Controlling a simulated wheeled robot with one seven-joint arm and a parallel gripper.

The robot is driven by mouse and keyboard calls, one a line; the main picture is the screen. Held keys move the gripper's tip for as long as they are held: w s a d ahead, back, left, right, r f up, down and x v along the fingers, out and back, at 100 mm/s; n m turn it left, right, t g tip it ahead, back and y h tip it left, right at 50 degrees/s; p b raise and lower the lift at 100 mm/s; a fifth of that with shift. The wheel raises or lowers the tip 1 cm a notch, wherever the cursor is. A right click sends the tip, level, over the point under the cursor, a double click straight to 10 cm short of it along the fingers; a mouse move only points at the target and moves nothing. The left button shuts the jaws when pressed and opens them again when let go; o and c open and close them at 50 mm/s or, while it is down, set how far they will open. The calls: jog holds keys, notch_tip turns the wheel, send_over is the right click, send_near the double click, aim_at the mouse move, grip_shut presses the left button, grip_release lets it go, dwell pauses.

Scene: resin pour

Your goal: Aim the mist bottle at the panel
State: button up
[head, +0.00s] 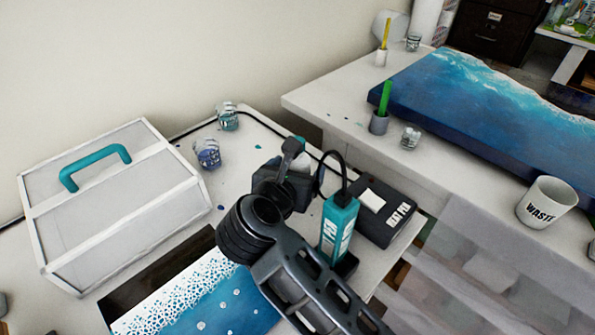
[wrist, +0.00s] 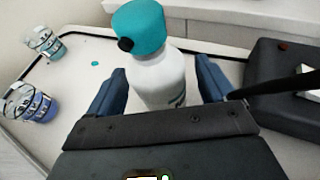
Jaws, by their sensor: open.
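The mist bottle, white with a teal cap and a small dark nozzle, stands upright in the wrist view (wrist: 160,78). My gripper (wrist: 161,88) is open, with one blue finger on each side of the bottle; I cannot tell whether either touches it. In the head view my gripper (head: 284,188) and arm hide most of the bottle, leaving a bit of white and teal (head: 301,160). A small blue panel with white foam (head: 215,300) lies at the lower left of my arm. A larger blue panel (head: 480,100) lies on the right-hand table.
A teal heat pen (head: 338,228) stands beside its black box (head: 388,213), close to my arm. A white case with a teal handle (head: 110,205) stands left. Two small cups (head: 208,153) (head: 228,116) sit behind. A waste cup (head: 547,201) is at the right.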

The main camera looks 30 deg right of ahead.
jog(key=shift+x, duration=1.1)
jog(key=c, duration=1.2)
jog(key=shift+r, duration=0.1)
jog(key=shift+c, duration=0.2)
